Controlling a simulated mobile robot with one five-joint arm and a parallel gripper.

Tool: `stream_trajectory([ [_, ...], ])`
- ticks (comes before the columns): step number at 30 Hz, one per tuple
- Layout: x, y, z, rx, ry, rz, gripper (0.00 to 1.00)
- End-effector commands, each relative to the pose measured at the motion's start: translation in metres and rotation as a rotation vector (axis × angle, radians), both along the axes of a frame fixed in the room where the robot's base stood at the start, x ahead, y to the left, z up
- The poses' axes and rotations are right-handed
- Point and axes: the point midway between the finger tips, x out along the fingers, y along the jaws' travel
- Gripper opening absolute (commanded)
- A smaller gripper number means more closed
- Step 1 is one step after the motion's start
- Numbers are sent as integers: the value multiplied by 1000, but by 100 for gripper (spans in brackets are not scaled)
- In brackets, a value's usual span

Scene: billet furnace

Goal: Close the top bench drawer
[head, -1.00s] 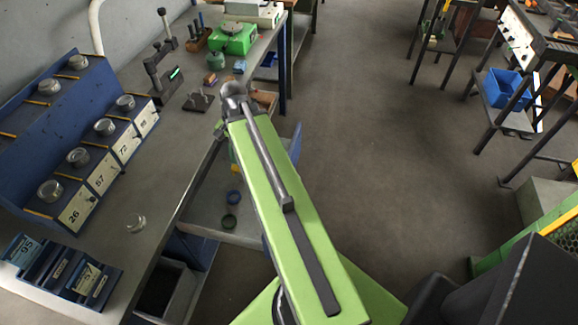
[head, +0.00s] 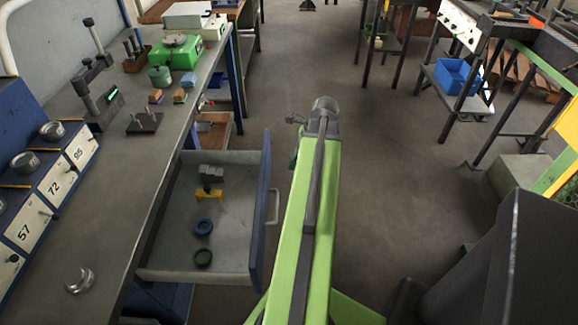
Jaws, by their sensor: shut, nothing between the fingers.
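The top bench drawer (head: 172,235) stands open in the head view, sticking out to the right from under the grey benchtop (head: 125,170). Its blue front panel (head: 263,215) faces right and carries a pale bar handle (head: 273,207).
The benchtop holds a blue rack with numbered plates (head: 55,185), a glass-like dish (head: 78,279), a stand (head: 98,95) and a green device (head: 175,53). Open floor (head: 400,180) lies right of my arm. Dark tables (head: 480,60) and a blue bin (head: 455,76) stand at the right.

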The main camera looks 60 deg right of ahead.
Motion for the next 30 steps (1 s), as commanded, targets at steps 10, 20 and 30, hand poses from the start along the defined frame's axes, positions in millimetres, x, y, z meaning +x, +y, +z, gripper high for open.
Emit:
stream_trajectory([
  [10, 30, 21, -76, 0, 0, 12, 0],
  [20, 61, 40, -66, 0, 0, 13, 0],
  [30, 64, 30, -66, -1, 0, 16, 0],
])
